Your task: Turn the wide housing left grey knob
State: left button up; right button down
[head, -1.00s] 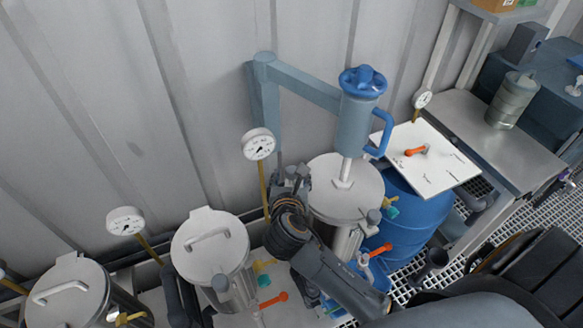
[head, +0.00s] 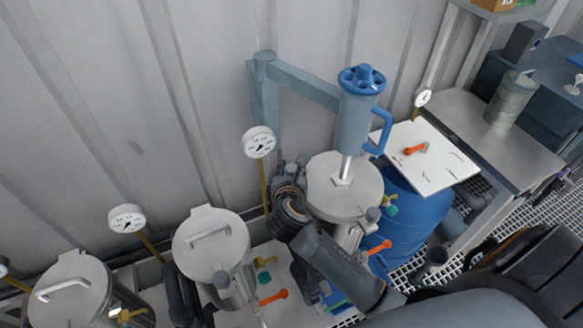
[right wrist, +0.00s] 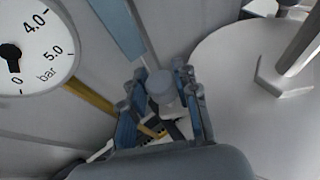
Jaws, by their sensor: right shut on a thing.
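The wide housing (head: 330,203) is a steel vessel with a round flat lid, right of centre in the head view; its lid also fills the right side of the right wrist view (right wrist: 235,70). Its left grey knob (right wrist: 160,84) stands at the lid's left edge. My right gripper (right wrist: 165,112) has a finger on each side of this knob and is shut on it. In the head view my right gripper (head: 290,180) partly hides the knob. A second grey knob (head: 373,214) is at the lid's right edge. My left gripper is not identifiable in view.
A pressure gauge (head: 258,142) on a yellow stem stands close left of my right gripper. A blue-topped cylinder (head: 358,115) rises above the lid. Narrower lidded vessels (head: 210,240) stand to the left. A blue barrel (head: 415,205) and white board (head: 430,158) are to the right.

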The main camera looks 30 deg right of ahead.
jog(key=shift+a+r+m+g+h+p, duration=0.1)
jog(key=shift+r+m+g+h+p, duration=0.05)
jog(key=shift+m+g+h+p, duration=1.05)
jog(key=shift+m+h+p, duration=0.2)
jog(key=shift+m+p, duration=0.25)
jog(key=shift+w+m+g+h+p, duration=0.1)
jog(key=shift+m+g+h+p, duration=0.4)
jog(key=shift+m+g+h, duration=0.8)
jog(key=shift+m+g, duration=0.65)
jog(key=shift+g, duration=0.05)
jog(key=shift+f, duration=0.2)
jog(key=c, duration=1)
grip_release()
